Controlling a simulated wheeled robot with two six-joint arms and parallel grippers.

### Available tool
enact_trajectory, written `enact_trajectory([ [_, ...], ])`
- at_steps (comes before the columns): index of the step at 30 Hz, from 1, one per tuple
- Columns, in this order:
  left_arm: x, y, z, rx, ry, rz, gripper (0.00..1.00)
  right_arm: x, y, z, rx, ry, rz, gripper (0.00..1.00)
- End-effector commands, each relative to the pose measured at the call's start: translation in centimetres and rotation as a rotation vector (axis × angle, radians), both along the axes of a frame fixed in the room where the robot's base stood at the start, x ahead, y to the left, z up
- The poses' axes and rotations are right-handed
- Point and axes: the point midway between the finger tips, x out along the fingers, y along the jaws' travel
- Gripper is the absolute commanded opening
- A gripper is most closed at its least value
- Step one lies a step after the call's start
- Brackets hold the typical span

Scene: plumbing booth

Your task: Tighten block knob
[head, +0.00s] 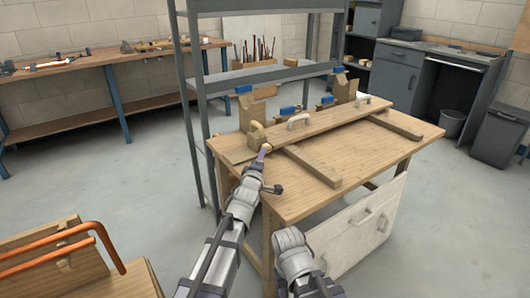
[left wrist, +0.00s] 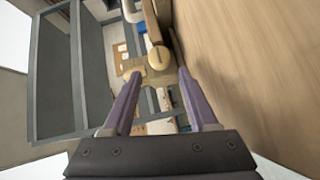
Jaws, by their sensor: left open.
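A wooden block (head: 253,141) with a small pale knob stands at the left end of a long board (head: 335,120) on the workbench. In the left wrist view the round, slotted brass-coloured knob (left wrist: 159,57) shows just beyond and between my fingertips, on a tan block. My left gripper (head: 266,151) is at the bench's near-left corner, close to the block. Its two purple fingers (left wrist: 160,75) are spread and empty; I cannot tell whether they touch the block.
The workbench (head: 300,203) also carries wooden bars (head: 308,165), a white handle (head: 299,120) and blue-topped clamps (head: 290,110). A grey shelf frame (head: 190,100) stands behind its left side. An orange bent pipe (head: 108,246) is at lower left. The floor between is clear.

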Motion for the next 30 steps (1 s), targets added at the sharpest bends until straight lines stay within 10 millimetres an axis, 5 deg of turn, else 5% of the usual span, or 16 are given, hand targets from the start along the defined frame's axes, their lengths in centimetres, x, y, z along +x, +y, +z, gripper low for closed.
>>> enact_trajectory([
  [10,5.5,-0.8,-0.5,0.0,0.0,0.0,0.59,0.0,0.0,-0.5,-0.001,0.0,0.0,0.5],
  [21,6.2,-1.0,-0.5,-0.001,0.0,0.0,0.59,0.0,0.0,-0.5,-0.001,0.0,0.0,0.5],
  [30,6.2,-1.0,-0.5,-0.001,0.0,0.0,0.25,0.0,0.0,-0.5,-0.001,0.0,0.0,0.5],
])
